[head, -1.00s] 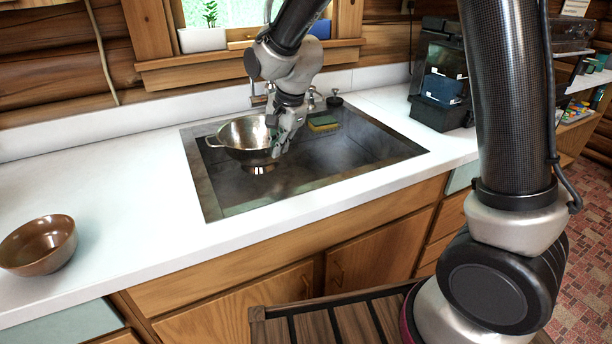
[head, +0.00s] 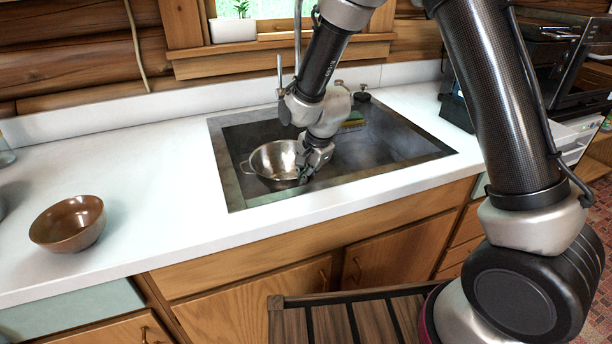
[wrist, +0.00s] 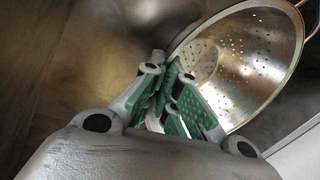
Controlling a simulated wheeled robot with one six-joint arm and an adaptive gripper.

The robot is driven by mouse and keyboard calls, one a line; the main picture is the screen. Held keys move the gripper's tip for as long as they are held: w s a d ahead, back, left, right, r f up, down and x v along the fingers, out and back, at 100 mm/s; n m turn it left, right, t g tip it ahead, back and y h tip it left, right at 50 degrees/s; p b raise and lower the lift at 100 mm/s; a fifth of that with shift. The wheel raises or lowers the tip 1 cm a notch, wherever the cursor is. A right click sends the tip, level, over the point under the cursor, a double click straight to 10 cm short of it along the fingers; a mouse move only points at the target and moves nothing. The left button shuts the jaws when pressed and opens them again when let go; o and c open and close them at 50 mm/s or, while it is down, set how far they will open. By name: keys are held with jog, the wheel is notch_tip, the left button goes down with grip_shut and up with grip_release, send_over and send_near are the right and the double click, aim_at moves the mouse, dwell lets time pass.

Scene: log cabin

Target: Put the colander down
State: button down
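The metal colander (head: 268,158), with a loop handle at its left, sits low inside the dark sink (head: 385,142), near its left front part. I cannot tell whether its base touches the sink bottom. My gripper (head: 304,177) is at the colander's right side, pointing down. In the wrist view the perforated bowl of the colander (wrist: 250,62) opens to the right of my gripper (wrist: 170,72). The green-padded fingers are close together at the colander's near rim and look shut on it. The fingers hide the gripped part.
A brown bowl (head: 68,224) stands on the white counter (head: 150,165) to the left, with bare counter between it and the sink. A sponge (head: 352,120) lies at the sink's back edge, near the faucet. A white planter (head: 233,30) stands at the window.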

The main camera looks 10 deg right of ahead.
jog(key=shift+f, duration=0.1)
jog(key=c, duration=1.6)
grip_release()
jog(key=shift+c, duration=0.2)
jog(key=v, duration=1.2)
jog(key=s+d+r+n, duration=0.2)
jog(key=s+d+r, duration=0.15)
jog(key=d, duration=0.25)
jog(key=s+d+r+n+t, duration=0.1)
jog(key=s+d+r, duration=0.2)
jog(key=d+r, duration=0.25)
jog(key=s+d+r+n, duration=0.2)
jog(key=s+d+r, duration=0.1)
jog(key=d, duration=0.3)
jog(key=s+d+r+n+h, duration=0.1)
jog(key=s+d+n, duration=0.1)
jog(key=s+d, duration=0.2)
jog(key=s+d+r+n+h, duration=0.1)
jog(key=s+d+n, duration=0.2)
jog(key=s, duration=0.7)
jog(key=d, duration=0.2)
jog(key=shift+s+d+r+t, duration=0.3)
jog(key=shift+s+r, duration=0.1)
